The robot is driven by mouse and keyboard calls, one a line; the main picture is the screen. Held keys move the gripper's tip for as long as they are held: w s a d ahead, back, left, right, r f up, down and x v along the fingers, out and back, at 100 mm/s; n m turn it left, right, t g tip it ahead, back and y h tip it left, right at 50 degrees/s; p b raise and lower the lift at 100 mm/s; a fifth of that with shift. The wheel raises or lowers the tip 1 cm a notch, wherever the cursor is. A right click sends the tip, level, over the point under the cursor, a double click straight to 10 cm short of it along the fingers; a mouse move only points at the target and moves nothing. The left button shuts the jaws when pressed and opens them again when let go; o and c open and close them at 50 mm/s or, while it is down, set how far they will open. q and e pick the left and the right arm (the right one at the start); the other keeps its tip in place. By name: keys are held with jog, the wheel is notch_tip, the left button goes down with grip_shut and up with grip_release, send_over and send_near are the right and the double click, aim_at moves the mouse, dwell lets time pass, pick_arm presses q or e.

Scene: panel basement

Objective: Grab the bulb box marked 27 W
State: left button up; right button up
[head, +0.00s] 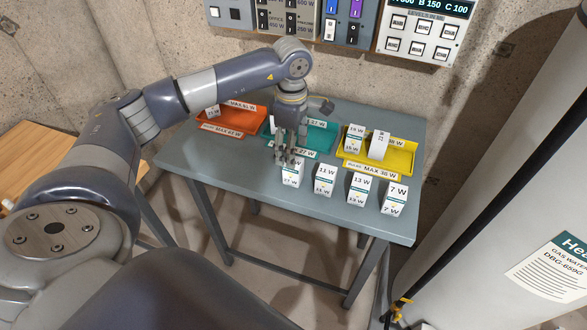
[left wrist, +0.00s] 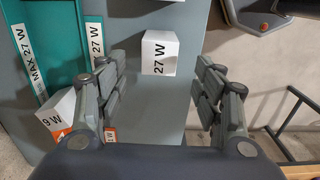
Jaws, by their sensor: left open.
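The white bulb box marked 27 W (left wrist: 160,52) stands on the grey table in the left wrist view. It lies between the lines of my two fingers, near their tips, with a gap on each side. In the head view the box (head: 292,174) is right under my left gripper (head: 287,158), which partly covers it. My left gripper also shows in the wrist view (left wrist: 158,78), with its fingers spread and nothing held. Whether the fingertips reach down beside the box cannot be told. My right gripper is out of view.
Boxes marked 11 W (head: 325,180), 13 W (head: 359,189) and 7 W (head: 395,199) stand in a row to the right. Behind are orange (head: 245,115), teal (head: 325,142) and yellow (head: 402,155) trays. A box ending in 9 W (left wrist: 62,110) is close to one finger.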

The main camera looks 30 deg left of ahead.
aim_at(293, 171)
pick_arm(q)
notch_tip(293, 171, down, 2)
jog(key=shift+f, duration=0.1)
jog(key=shift+f+p, duration=0.45)
jog(key=shift+p, duration=0.2)
jog(key=f+p, duration=0.1)
jog(key=f, duration=0.1)
jog(key=f+p, duration=0.1)
jog(key=f, duration=0.1)
jog(key=shift+w+d, duration=0.1)
jog(key=shift+d, duration=0.1)
jog(key=shift+f, duration=0.3)
jog(key=c, duration=1.1)
